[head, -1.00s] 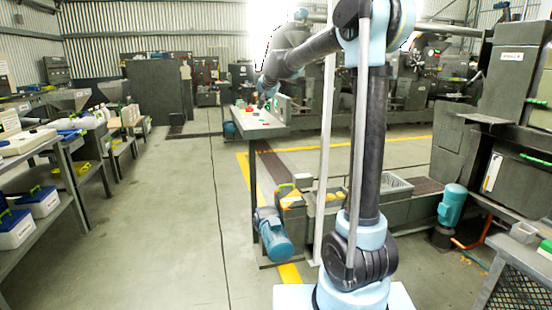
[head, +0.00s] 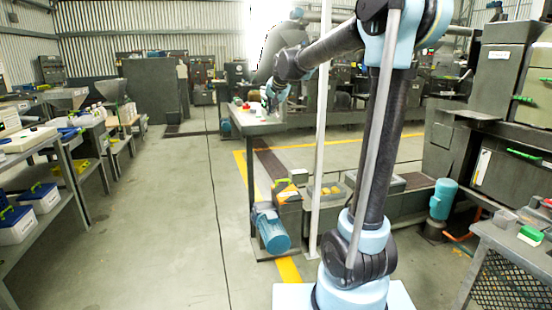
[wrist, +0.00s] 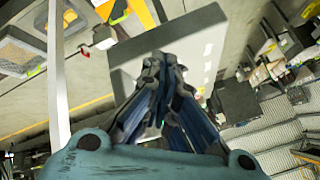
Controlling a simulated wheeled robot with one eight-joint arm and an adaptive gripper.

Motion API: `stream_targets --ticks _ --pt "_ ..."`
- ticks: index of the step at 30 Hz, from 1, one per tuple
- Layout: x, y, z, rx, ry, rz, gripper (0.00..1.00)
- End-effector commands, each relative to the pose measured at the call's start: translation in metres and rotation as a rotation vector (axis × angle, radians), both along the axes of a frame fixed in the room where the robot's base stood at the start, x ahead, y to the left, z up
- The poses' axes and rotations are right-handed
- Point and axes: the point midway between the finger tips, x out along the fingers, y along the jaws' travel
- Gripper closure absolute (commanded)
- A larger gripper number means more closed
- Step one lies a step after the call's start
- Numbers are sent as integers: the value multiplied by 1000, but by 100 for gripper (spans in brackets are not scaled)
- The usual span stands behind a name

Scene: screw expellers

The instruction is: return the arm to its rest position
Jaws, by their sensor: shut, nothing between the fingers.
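My arm rises from its base in the head view, bends at the top and reaches forward and to the left. My gripper (head: 270,98) hangs at its end, close to the small grey table with small red and white items on top (head: 262,125). In the wrist view my gripper (wrist: 160,58) has its fingers together with nothing between them. A grey flat surface (wrist: 190,35) lies beyond the fingertips there. The exact gap between the gripper and the table is hard to tell.
A white post (head: 320,150) stands close beside my arm. A blue motor (head: 271,230) sits under the table's front. Shelves with bins (head: 45,200) line the left. A mesh-sided bench (head: 510,250) is at the right. The floor aisle (head: 165,210) at left centre is clear.

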Motion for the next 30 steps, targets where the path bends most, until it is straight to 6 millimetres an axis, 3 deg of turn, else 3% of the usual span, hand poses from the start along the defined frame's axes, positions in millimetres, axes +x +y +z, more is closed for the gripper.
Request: stream_targets --ticks 8,15,30 --pt "-86 -64 -31 -100 68 35 100" --pt "-169 -114 -70 -186 140 80 100" --pt "-343 -184 -178 -321 306 197 100"
